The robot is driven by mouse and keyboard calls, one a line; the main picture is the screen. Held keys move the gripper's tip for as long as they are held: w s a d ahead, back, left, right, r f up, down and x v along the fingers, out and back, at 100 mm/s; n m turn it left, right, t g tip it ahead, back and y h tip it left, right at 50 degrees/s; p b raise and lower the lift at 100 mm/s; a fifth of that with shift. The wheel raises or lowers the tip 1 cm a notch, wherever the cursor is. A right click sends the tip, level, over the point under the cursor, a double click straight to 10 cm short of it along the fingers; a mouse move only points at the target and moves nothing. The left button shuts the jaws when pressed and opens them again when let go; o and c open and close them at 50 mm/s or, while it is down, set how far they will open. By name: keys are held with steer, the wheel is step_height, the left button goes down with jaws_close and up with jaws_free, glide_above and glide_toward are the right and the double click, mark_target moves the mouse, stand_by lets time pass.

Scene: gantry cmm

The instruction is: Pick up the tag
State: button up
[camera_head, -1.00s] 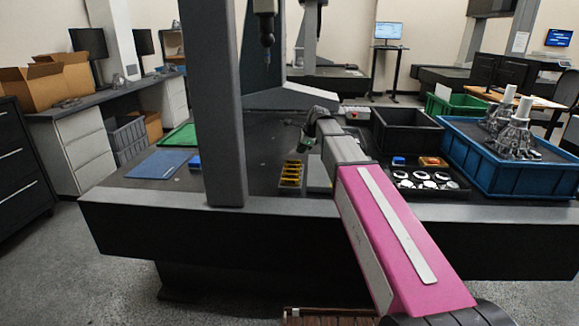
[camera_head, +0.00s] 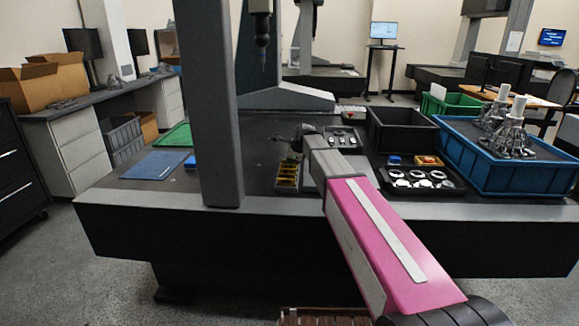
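My arm reaches from the lower right over the dark table, and my gripper (camera_head: 291,146) is at its far end, small and dark. Its fingers are too small and blurred to tell open from shut. A narrow tray (camera_head: 287,186) with several yellow pieces lies just below the gripper in the picture; whether they touch cannot be told. I cannot make out for certain which thing is the tag; the yellow pieces may be tags. My forearm hides part of the table to the right of the tray.
A grey gantry column (camera_head: 208,110) stands left of the arm. To the right are a dark tray of round white parts (camera_head: 421,178), a black bin (camera_head: 400,131) and a blue crate (camera_head: 505,178). A blue mat (camera_head: 156,164) and a green mat (camera_head: 176,136) lie at left.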

jaws_close()
steer(key=shift+r, duration=0.15)
steer(key=shift+r, duration=0.55)
step_height(320, 180, up, 3)
steer(key=shift+f, duration=0.2)
steer(key=s+a+r, duration=0.4)
steer(key=s+r, duration=0.6)
steer(key=r, duration=0.1)
steer(key=shift+s+a+r, duration=0.25)
steer(key=shift+s+a, duration=0.1)
steer(key=shift+d, duration=0.1)
